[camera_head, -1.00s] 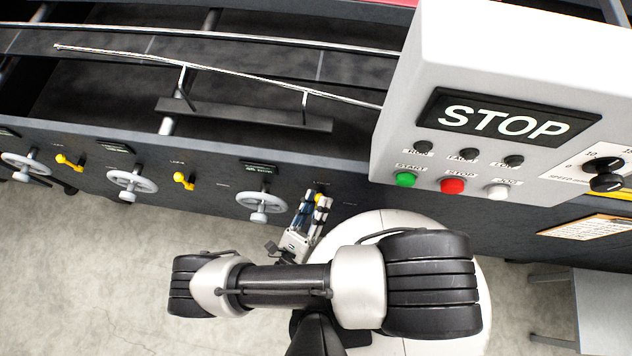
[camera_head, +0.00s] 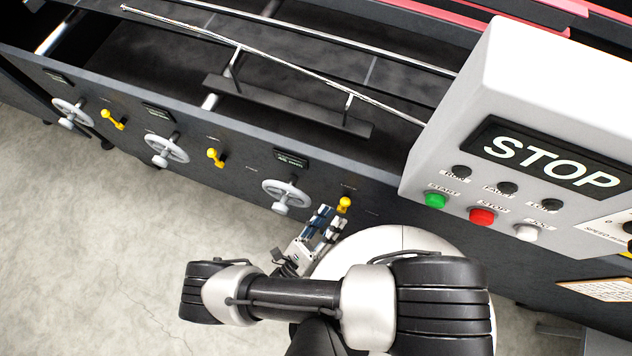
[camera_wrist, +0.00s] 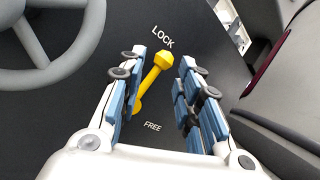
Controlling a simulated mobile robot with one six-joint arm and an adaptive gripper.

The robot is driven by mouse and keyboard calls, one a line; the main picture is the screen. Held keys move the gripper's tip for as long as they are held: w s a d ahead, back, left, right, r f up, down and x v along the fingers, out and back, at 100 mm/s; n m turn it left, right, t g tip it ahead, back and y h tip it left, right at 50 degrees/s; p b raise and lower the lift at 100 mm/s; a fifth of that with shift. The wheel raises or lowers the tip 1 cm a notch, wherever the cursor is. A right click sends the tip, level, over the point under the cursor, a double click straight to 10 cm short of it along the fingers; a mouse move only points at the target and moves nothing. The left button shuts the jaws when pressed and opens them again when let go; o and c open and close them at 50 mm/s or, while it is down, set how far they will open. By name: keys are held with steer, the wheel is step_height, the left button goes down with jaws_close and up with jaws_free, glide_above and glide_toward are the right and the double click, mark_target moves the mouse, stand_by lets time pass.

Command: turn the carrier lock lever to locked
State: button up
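The yellow lock lever (camera_wrist: 150,83) is on the dark machine panel, in the gap between my fingers in the wrist view. Its thick knob points up toward the word LOCK (camera_wrist: 163,37), and its thin end lies nearer the word FREE (camera_wrist: 153,126). In the head view its yellow knob (camera_head: 344,204) shows just beyond my fingertips. My gripper (camera_wrist: 160,85) is open, with blue and black finger pads on either side of the lever; I cannot tell whether either touches it. It also shows in the head view (camera_head: 328,219).
A grey handwheel (camera_head: 286,194) is left of the lever, and it also shows in the wrist view (camera_wrist: 92,40). More handwheels and yellow levers (camera_head: 215,157) run along the panel. A grey control box (camera_head: 440,165) with buttons juts out at right. The floor at left is clear.

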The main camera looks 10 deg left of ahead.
steer(key=v, duration=0.7)
steer(key=shift+s, duration=0.2)
